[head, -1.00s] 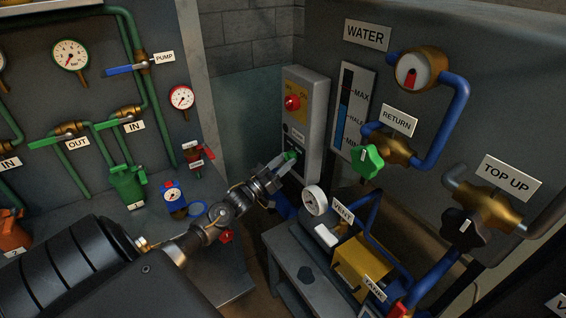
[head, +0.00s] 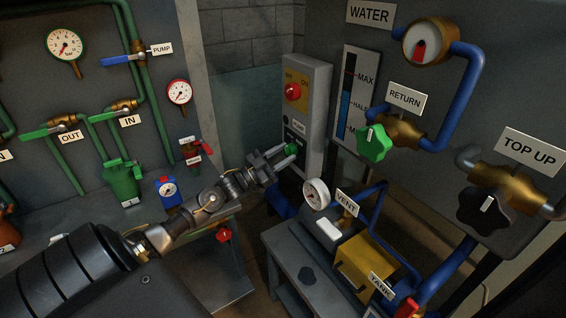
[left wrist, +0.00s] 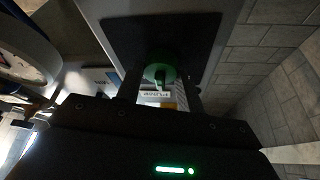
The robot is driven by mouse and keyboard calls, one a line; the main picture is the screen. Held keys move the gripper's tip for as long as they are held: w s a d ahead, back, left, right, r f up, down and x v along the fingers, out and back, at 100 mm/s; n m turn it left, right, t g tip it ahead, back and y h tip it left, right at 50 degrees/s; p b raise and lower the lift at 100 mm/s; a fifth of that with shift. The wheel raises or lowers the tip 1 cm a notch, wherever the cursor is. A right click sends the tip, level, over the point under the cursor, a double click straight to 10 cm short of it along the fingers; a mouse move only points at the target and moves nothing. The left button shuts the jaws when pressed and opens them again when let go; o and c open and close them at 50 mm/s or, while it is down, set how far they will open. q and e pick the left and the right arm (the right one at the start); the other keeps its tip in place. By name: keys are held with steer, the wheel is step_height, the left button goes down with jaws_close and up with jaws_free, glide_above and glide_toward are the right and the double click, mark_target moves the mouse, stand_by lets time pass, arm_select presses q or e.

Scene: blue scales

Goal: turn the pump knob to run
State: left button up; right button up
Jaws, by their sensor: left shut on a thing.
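The green pump knob (head: 291,149) sits low on the front of a grey control box (head: 316,115) on the right wall. My left gripper (head: 287,155) is at the knob, with its fingers on either side of it and shut on it. In the left wrist view the round knob (left wrist: 159,73) shows between the fingers, with a pale mark on its face. A small label with upside-down lettering (left wrist: 156,94) lies just below it there. The words by the knob are too small to read in the head view, so its setting cannot be told.
A red button (head: 292,91) on a yellow plate sits above the knob. A grey stand (head: 283,243) with a gauge (head: 316,193) and a yellow tank (head: 362,265) is below right. A green RETURN valve (head: 374,144) is to the right. A bench edge is at left.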

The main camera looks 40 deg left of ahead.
arm_select(q)
steer(key=m+g+h+b, duration=0.1)
steer(key=m, duration=0.1)
steer(key=m+g+h+b, duration=0.1)
steer(key=m+b, duration=0.1)
steer(key=m, duration=0.1)
steer(key=m+b, duration=0.1)
steer(key=m, duration=0.2)
steer(key=shift+a+g+h+b, duration=0.15)
steer(key=shift+g+h+b, duration=0.15)
steer(key=shift+g+h, duration=0.1)
steer(key=shift+m, duration=0.3)
steer(key=o, duration=1)
steer(key=shift+r, duration=0.1)
